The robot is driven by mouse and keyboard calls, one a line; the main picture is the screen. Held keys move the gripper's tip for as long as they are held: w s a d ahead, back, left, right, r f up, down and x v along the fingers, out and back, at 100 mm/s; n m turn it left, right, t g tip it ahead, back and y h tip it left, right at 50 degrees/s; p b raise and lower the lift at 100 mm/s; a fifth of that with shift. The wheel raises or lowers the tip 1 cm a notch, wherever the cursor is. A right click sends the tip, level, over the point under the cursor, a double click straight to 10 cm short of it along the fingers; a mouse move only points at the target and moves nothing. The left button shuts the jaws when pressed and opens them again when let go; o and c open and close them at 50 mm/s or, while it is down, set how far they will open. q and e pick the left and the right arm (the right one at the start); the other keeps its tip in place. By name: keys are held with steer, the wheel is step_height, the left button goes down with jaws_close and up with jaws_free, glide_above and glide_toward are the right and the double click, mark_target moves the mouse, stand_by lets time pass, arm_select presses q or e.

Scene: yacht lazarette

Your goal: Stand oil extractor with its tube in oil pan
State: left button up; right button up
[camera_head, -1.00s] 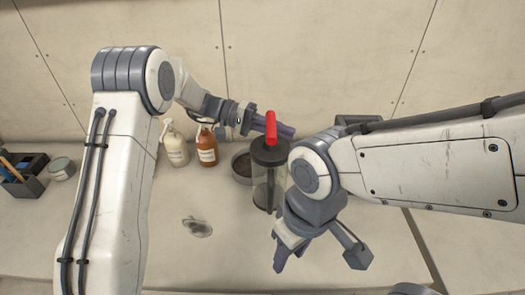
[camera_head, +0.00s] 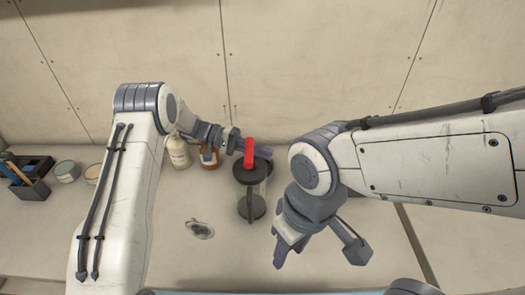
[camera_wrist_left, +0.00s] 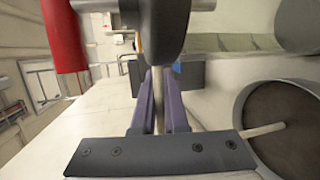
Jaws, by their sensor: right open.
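The oil extractor (camera_head: 264,190) is a clear cylinder with a dark lid, dark base and red handle (camera_head: 249,153). It stands upright on the bench, in front of my left gripper (camera_head: 262,152). In the left wrist view, the purple fingers (camera_wrist_left: 160,110) close on the pale tube (camera_wrist_left: 158,98). A pale tube length (camera_wrist_left: 263,130) sticks out to the right, its end over the rim of the round oil pan (camera_wrist_left: 243,108). The pan seems hidden behind the extractor in the head view. My right gripper (camera_head: 290,250) is open and empty, right of the extractor.
A white bottle (camera_head: 178,152) and a brown bottle (camera_head: 210,158) stand left of the extractor. A small dish (camera_head: 200,229) lies in front. A dark tool caddy (camera_head: 27,182) and jars (camera_head: 67,172) are at far left.

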arm_select(q)
steer(key=o, duration=0.4)
steer(key=b+v, duration=0.4)
steer(key=v, duration=0.8)
steer(key=shift+w, duration=0.1)
steer(key=shift+d, duration=0.1)
